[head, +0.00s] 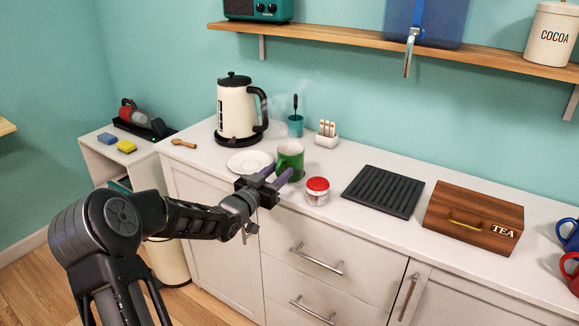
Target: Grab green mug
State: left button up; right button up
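The green mug (290,153) stands upright on the white counter, between a white plate (250,161) and a red-lidded jar (317,191). My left gripper (276,174) is at the near side of the mug, with its two purple-grey fingers apart and pointing at it. The fingers overlap the mug's lower part in the picture. I cannot tell whether they touch it. My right gripper is not in view.
A cream kettle (236,108) and a teal cup (295,125) stand behind. A small white rack (326,134), a black ridged tray (383,191) and a wooden tea box (472,217) are to the right. A shelf (400,47) runs above.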

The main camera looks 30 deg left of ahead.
pick_arm(q)
jog(key=shift+c, duration=0.2)
grip_shut()
dwell(0.3)
jog(key=shift+r, duration=0.1)
dwell(0.9)
